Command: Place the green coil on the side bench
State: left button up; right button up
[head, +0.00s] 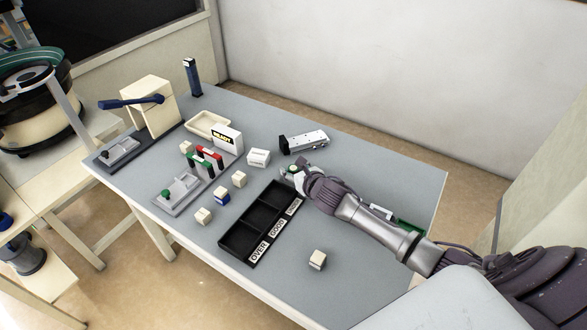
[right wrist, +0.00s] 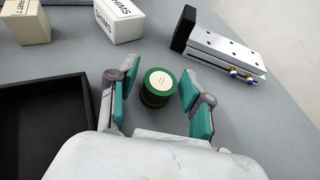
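The green coil (right wrist: 159,84), a short spool with a green rim and a pale round label on top, stands upright on the grey table (head: 350,185). In the right wrist view it is between the teal pads of my right gripper (right wrist: 160,82), with a small gap on each side. In the head view my right gripper (head: 292,173) is low by the table, and it mostly hides the coil. My left gripper is in neither view.
A black divided tray (head: 238,240) lies close to the left of my right gripper. A metal slide block (head: 304,141) and a white box (head: 259,157) are just beyond. A cream block (head: 317,260) sits near the front edge. A cream bench (head: 62,180) with a bowl feeder (head: 35,95) stands at the left.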

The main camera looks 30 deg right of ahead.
jog(key=shift+r, duration=0.2)
jog(key=shift+s, duration=0.35)
jog(key=p+v, duration=0.1)
jog(key=v, duration=1)
jog(key=shift+s+r, duration=0.1)
jog(key=shift+s, duration=0.05)
